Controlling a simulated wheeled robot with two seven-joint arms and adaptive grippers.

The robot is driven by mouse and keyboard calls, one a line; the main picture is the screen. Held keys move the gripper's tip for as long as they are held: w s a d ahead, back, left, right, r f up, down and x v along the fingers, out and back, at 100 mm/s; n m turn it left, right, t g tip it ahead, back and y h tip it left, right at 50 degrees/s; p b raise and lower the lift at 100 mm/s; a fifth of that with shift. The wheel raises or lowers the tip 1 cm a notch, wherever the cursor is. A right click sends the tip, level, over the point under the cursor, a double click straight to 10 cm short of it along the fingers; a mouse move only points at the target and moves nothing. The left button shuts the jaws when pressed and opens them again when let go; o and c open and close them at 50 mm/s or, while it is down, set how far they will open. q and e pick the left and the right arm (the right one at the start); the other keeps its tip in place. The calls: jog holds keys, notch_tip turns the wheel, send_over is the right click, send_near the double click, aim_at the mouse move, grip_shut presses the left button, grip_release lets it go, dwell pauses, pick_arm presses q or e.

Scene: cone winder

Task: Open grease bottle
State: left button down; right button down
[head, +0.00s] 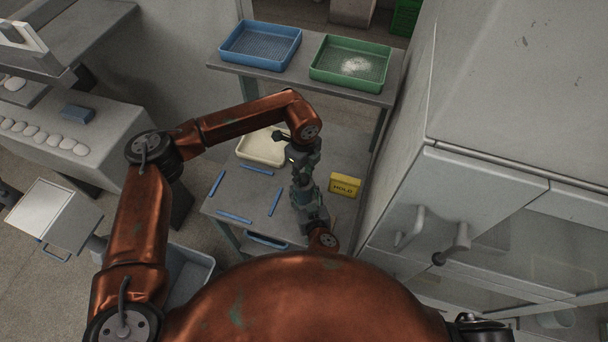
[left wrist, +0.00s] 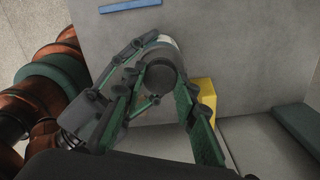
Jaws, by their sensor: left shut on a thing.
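My left gripper (head: 304,165) is above the small grey table in the head view. In the left wrist view its two green-padded fingers (left wrist: 160,62) close on the grease bottle (left wrist: 160,76) from both sides. The bottle shows its dark round end facing the camera, with a little pale surface behind it; the fingers hide most of the rest. In the head view the bottle cannot be made out among the gripper parts. My right wrist (head: 322,238) comes up from below, close to the left gripper. Its fingers cannot be told apart there.
A yellow box marked HOLD (head: 345,185) stands right of the grippers. A cream tray (head: 262,147) lies behind, and several blue bars lie on the table's left part. A blue tray (head: 260,43) and a green tray (head: 350,62) sit on the back shelf. A grey cabinet (head: 490,200) closes the right side.

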aim_at(303, 177)
pick_arm(q)
jog(key=shift+s, duration=0.1)
pick_arm(e)
jog(key=shift+d+f, duration=0.2)
jog(key=shift+f, duration=0.25)
pick_arm(q)
jog(key=shift+a+r, duration=0.1)
jog(key=shift+r, duration=0.95)
pick_arm(e)
jog(key=shift+s, duration=0.1)
pick_arm(q)
jog(key=shift+r, duration=2)
pick_arm(e)
jog(key=c, duration=1.5)
grip_release()
pick_arm(q)
jog(key=shift+w, duration=0.2)
pick_arm(e)
jog(key=o, duration=0.5)
jog(key=shift+a+r, duration=0.1)
jog(key=shift+r, duration=0.05)
jog(key=shift+o, duration=0.3)
jog(key=shift+r, duration=0.15)
